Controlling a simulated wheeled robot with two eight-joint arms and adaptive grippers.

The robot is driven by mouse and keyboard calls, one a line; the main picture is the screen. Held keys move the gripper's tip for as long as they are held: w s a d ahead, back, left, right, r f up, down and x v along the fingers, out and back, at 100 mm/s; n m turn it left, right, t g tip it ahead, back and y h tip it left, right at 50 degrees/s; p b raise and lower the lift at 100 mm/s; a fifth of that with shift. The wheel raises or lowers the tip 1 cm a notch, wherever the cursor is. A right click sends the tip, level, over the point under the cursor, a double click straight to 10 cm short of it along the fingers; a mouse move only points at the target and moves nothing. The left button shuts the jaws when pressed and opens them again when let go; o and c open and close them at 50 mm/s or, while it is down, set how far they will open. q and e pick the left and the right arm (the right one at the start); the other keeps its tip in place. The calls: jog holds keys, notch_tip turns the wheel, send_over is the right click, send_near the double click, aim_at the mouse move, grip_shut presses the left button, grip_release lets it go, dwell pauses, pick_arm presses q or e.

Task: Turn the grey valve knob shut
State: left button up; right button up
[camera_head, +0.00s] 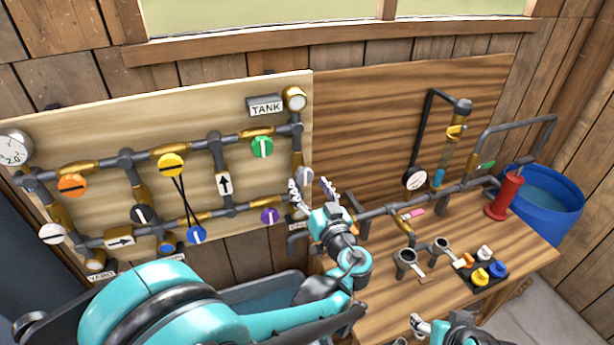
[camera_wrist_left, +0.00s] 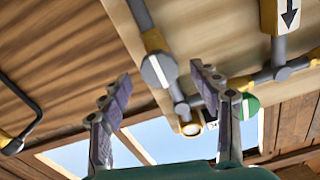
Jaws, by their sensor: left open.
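The grey valve knob (camera_head: 304,175) sits on the right vertical pipe of the pale board, partly hidden behind my left gripper (camera_head: 312,190). In the left wrist view the grey knob (camera_wrist_left: 158,71) is a round disc between the two fingertips of the left gripper (camera_wrist_left: 161,80), farther off than they are. The gripper is open with nothing between its fingers, and it looks apart from the knob. My right gripper (camera_head: 420,326) shows only in part at the bottom edge.
Nearby knobs are green (camera_head: 262,147), purple (camera_head: 270,216), yellow (camera_head: 171,165) and blue (camera_head: 196,235). The wooden bench (camera_head: 375,275) at right holds pipework and loose parts. A blue barrel (camera_head: 550,205) stands beyond.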

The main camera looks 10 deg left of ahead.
aim_at(305, 179)
pick_arm(q)
jog(key=x, duration=0.3)
jog(key=shift+d, duration=0.1)
jog(key=shift+w+a, duration=0.4)
jog(key=shift+w, duration=0.15)
jog(key=c, duration=1.2)
